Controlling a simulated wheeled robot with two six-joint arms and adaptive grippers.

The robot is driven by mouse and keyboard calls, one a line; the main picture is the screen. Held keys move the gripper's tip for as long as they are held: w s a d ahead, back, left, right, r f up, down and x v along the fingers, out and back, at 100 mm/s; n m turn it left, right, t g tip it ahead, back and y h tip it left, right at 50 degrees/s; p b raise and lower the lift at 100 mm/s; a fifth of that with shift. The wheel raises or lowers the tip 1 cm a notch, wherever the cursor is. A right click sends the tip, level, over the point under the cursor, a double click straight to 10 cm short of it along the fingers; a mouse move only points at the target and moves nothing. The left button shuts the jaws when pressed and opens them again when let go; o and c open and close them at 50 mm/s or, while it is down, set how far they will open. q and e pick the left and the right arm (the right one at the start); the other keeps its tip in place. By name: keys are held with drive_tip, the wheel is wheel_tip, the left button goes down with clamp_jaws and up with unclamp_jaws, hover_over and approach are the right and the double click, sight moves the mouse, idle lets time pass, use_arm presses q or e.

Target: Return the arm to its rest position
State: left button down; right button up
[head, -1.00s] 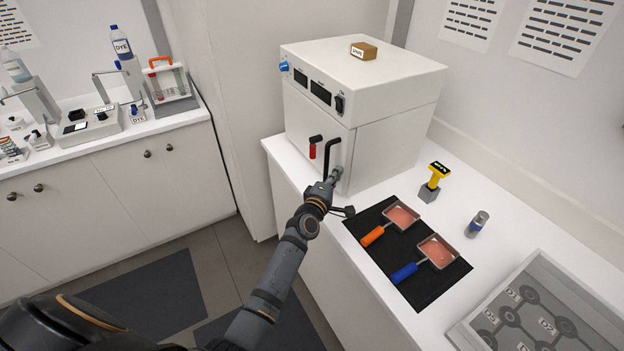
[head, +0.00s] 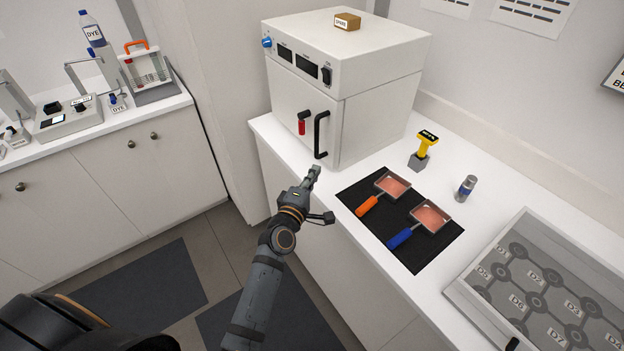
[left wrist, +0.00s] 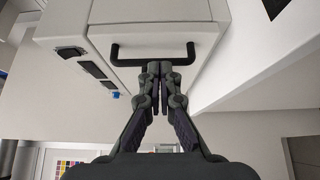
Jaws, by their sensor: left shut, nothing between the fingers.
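My left arm comes in from the lower left in the head view, with its gripper (head: 314,172) in front of the white oven (head: 345,75), near the counter's front edge. The left gripper is shut and empty, apart from the oven. In the left wrist view the two fingers (left wrist: 158,75) are together, and the oven's black handle (left wrist: 125,55) shows beyond them. The handle (head: 320,135) is on the oven's closed door in the head view. My right gripper is not in view.
A black mat (head: 425,255) on the counter holds an orange-handled pan (head: 392,186) and a blue-handled pan (head: 432,217). A yellow-handled tool (head: 426,145), a small can (head: 466,188) and a grey tray (head: 462,291) are to the right. Open floor (head: 205,245) is left of the arm.

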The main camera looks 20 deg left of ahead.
use_arm(q)
drive_tip(key=s+a+f+m+g, duration=0.1)
drive_tip(key=s+f+m+g, duration=0.25)
drive_tip(key=f, duration=0.75)
drive_tip(key=s+f+m+g, duration=0.2)
drive_tip(key=s+f, duration=0.3)
drive_tip(key=f, duration=0.6)
drive_tip(key=s+a+f+m+g, duration=0.1)
drive_tip(key=s+f+m+g, duration=0.3)
drive_tip(key=f, duration=0.7)
drive_tip(key=s+a+f+m+g+y, duration=0.1)
drive_tip(key=s+a+f+m+g, duration=0.25)
drive_tip(key=s+f, duration=1.3)
drive_tip(key=s+a+f+m+g, duration=0.2)
drive_tip(key=s+a, duration=0.1)
drive_tip(key=s, duration=0.7)
drive_tip(key=s+a+f+m+g+y, duration=0.1)
drive_tip(key=s+a, duration=0.3)
drive_tip(key=s, duration=0.6)
drive_tip(key=shift+f+m+g, duration=0.4)
drive_tip(key=shift+f+m, duration=0.3)
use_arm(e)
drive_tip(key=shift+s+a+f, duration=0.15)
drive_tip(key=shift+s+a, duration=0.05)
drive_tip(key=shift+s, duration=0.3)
